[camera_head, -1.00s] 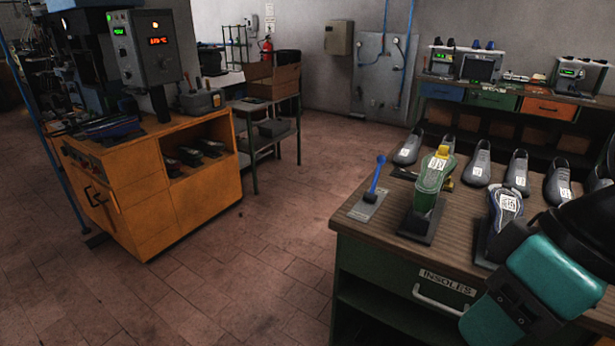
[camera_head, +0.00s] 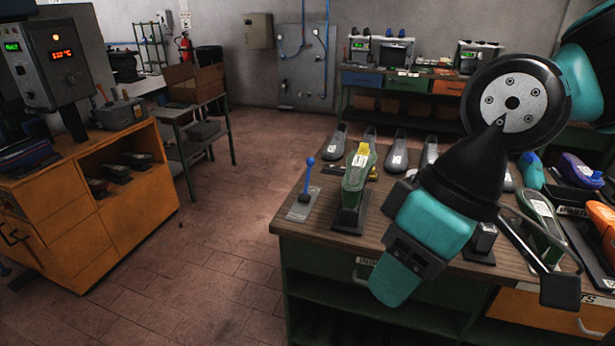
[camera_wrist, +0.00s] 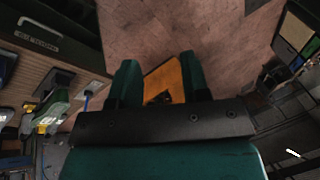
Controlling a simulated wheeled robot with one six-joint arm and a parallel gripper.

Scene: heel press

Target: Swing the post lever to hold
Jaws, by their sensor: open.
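The post lever (camera_head: 308,172) is a blue rod with a round knob, standing nearly upright on a light grey plate (camera_head: 299,208) at the bench's near left corner. Its blue part also shows at the left in the wrist view (camera_wrist: 86,101). A green shoe with a yellow top (camera_head: 356,172) stands on a black stand just right of it. My gripper (camera_head: 392,278) hangs in front of the bench, right of the lever and clear of it. In the wrist view, its two teal fingers (camera_wrist: 162,82) are apart with nothing between them; floor and an orange cabinet show beyond.
The wooden bench (camera_head: 325,228) carries several grey shoes (camera_head: 398,148) and coloured shoes at the right. An orange cabinet (camera_head: 75,235) with a control box (camera_head: 62,62) stands at the left. Open tiled floor (camera_head: 220,230) lies between cabinet and bench.

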